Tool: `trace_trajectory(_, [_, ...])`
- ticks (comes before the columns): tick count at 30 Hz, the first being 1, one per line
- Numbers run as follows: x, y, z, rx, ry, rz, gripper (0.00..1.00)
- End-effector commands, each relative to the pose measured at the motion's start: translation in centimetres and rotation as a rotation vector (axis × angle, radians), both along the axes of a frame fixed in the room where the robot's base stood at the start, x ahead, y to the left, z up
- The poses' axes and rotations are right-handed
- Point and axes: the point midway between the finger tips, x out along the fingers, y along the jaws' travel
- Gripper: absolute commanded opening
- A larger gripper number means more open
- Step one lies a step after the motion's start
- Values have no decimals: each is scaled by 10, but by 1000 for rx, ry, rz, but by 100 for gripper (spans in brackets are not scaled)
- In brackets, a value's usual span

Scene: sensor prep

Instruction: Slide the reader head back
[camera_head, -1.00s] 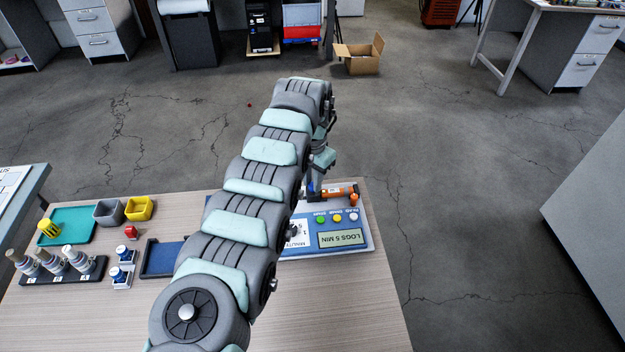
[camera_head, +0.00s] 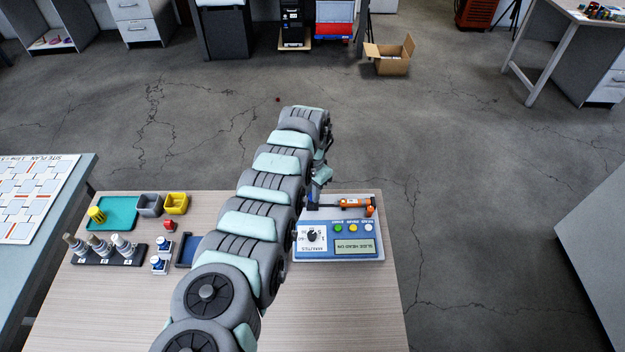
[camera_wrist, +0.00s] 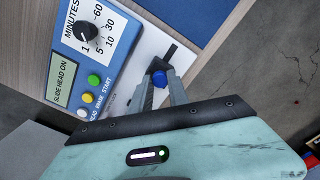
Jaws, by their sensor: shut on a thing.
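The base unit (camera_head: 340,226) is a pale and blue panel at the table's right end. Its display (camera_head: 354,247) reads "SLIDE HEAD ON". A dark block with a blue knob (camera_wrist: 159,78), which looks like the reader head, sits on the pale strip beside the panel in the wrist view. My gripper (camera_wrist: 161,84) is shut on the blue knob, one finger on each side. In the head view my gripper (camera_head: 315,198) is at the unit's far edge, and my arm hides part of it.
A dial (camera_head: 312,235) and several coloured buttons (camera_head: 353,227) are on the panel. A blue tray (camera_head: 186,250) is partly behind my arm. A black rack of probes (camera_head: 108,256), a teal tray (camera_head: 115,212) and small bins (camera_head: 175,203) stand left. The front table is clear.

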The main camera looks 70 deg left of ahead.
Motion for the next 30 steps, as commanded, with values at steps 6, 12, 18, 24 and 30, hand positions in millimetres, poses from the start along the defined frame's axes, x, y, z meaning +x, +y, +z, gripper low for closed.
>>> trace_trajectory(6, [1, -2, 0, 3, 0, -9, 0])
trace_trajectory(12, [0, -2, 0, 4, 2, -8, 0])
trace_trajectory(18, [0, -2, 0, 4, 2, -8, 34])
trace_trajectory(24, [1, -3, 0, 2, 0, -9, 43])
trace_trajectory(30, [2, -2, 3, 2, 0, -9, 43])
